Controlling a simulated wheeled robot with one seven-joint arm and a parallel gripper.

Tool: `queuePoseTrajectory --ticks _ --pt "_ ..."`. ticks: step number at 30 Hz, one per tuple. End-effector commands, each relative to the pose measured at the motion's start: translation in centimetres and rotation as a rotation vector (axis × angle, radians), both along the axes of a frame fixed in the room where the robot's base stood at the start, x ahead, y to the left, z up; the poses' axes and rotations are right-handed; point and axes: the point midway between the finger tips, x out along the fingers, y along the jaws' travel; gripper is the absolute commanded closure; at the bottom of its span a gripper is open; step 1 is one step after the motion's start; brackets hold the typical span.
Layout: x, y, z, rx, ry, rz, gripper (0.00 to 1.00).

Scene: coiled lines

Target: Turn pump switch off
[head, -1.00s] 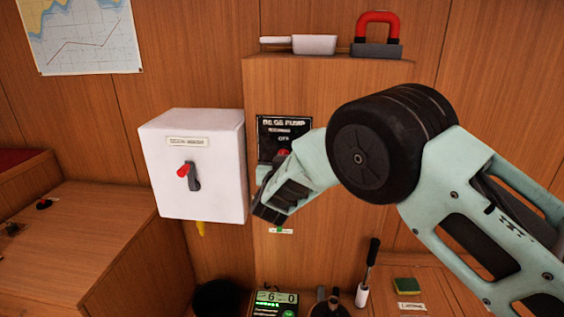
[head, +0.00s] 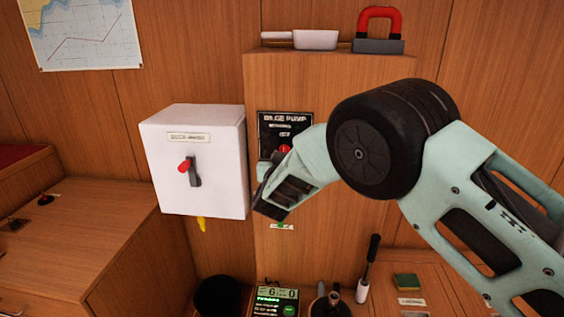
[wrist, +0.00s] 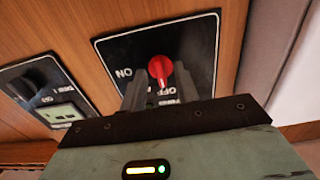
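The black bilge pump panel (head: 297,124) is on the front of the wooden cabinet. My gripper (wrist: 162,88) is open, with one grey finger on each side of the switch. I cannot tell whether the fingers touch it. The switch's exact pointing is unclear.
A white box (head: 197,150) with a red-tipped lever (head: 186,167) stands close left of my gripper. A second dark panel (wrist: 45,95) shows left in the wrist view. A red-handled object (head: 378,32) and a white pan (head: 314,40) sit on the cabinet top.

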Motion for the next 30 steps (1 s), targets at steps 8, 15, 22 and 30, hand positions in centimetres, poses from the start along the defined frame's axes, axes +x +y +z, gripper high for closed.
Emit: queuePoseTrajectory --ticks 8,15,22,30 --pt "-3.6 0.3 -0.2 0.0 0.002 0.003 0.69" --pt "-9.3 0.5 -0.2 0.0 0.001 0.004 0.69" --pt "-14.2 0.6 -0.2 0.0 0.001 0.002 0.69" --pt "-17.1 0.6 0.0 0.001 0.001 0.001 0.69"
